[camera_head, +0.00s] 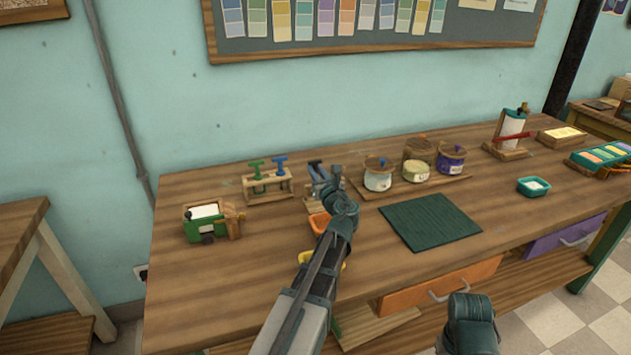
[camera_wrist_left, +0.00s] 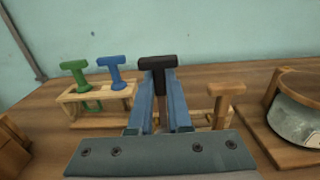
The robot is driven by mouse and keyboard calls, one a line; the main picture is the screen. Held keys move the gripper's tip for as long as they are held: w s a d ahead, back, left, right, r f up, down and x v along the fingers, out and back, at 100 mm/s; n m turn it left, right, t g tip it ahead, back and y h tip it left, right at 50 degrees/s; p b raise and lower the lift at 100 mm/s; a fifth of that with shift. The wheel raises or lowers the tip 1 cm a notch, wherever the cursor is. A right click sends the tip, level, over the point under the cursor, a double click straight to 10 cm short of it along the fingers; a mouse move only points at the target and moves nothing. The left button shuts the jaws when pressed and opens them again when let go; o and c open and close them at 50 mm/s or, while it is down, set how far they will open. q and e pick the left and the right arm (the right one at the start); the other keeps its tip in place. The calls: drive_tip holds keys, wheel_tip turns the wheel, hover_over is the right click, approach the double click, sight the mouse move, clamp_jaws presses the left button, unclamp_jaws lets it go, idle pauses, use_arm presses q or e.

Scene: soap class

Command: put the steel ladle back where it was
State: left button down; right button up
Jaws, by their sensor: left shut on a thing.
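My left gripper (camera_head: 323,180) is shut on a tool with a black T-shaped handle (camera_wrist_left: 157,63). The handle rises upright between the two blue fingers in the left wrist view. I take this tool to be the steel ladle, but its lower end is hidden behind the fingers and gripper body. The gripper is at the back of the workbench, at the right end of a pale wooden rack (camera_head: 283,187). A green T-handled tool (camera_wrist_left: 74,68) and a blue T-handled tool (camera_wrist_left: 116,70) stand upright in that rack to the left.
Paint jars (camera_head: 378,178) stand on a wooden board to the right of the gripper. A dark green mat (camera_head: 430,222) lies in front of them. Orange (camera_head: 319,221) and yellow dishes sit beside my left arm. A green box (camera_head: 205,222) is at the left.

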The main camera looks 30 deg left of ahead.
use_arm(q)
drive_tip(key=shift+f+b, duration=1.45)
drive_tip(key=shift+f, duration=0.25)
drive_tip(key=shift+f, duration=0.1)
drive_tip(key=c, duration=0.8)
unclamp_jaws()
drive_tip(key=shift+c, duration=0.2)
drive_tip(key=shift+r, duration=0.3)
drive_tip(key=v, duration=1.2)
drive_tip(key=shift+f, duration=0.1)
